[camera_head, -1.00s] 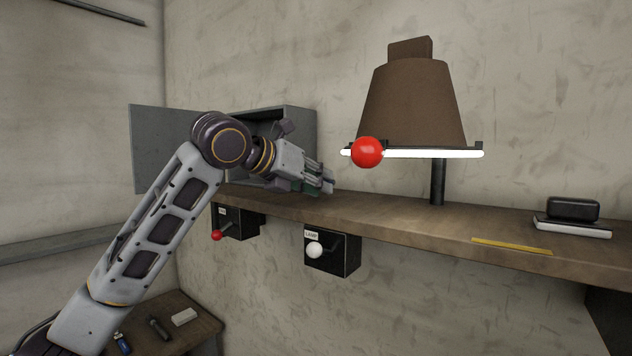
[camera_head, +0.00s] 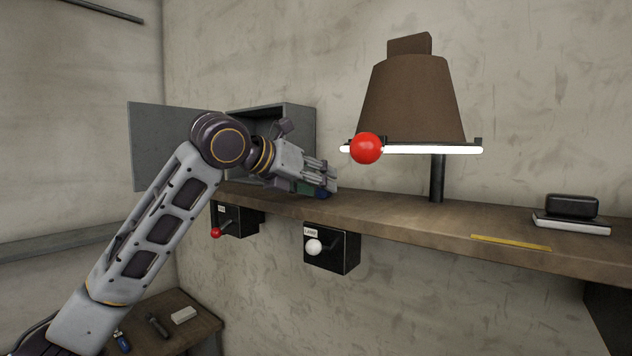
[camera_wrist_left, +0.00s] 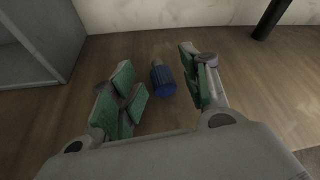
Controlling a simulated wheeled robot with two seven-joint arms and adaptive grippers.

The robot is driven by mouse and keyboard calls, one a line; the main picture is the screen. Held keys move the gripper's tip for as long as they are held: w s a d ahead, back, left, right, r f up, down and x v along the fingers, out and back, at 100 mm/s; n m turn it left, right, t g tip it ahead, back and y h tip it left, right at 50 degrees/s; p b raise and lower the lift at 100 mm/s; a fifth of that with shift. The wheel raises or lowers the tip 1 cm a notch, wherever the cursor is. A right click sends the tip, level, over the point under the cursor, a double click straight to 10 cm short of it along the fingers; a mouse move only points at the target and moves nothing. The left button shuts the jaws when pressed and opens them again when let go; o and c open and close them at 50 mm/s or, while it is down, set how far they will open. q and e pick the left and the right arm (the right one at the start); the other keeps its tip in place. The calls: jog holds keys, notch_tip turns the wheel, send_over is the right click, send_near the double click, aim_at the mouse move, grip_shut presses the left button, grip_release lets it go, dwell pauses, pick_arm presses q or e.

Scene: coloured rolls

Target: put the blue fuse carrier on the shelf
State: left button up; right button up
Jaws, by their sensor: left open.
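The blue fuse carrier (camera_wrist_left: 163,80), a ribbed blue cylinder with a grey end, lies on the wooden shelf (camera_wrist_left: 240,75) between my left gripper's fingers in the left wrist view. In the head view only a bit of the blue carrier (camera_head: 321,194) shows under the fingers. My left gripper (camera_head: 325,183) is low over the shelf. It also shows in the left wrist view (camera_wrist_left: 165,88), its green-padded fingers spread, with gaps to both sides of the carrier. My right gripper is not in view.
An open grey cabinet (camera_head: 300,125) stands behind my left wrist. A brown lamp (camera_head: 415,100) with a red ball (camera_head: 365,148) stands to the right. A lower table (camera_head: 185,335) holds small items.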

pick_arm(q)
jog(key=v, duration=1.2)
dwell(0.5)
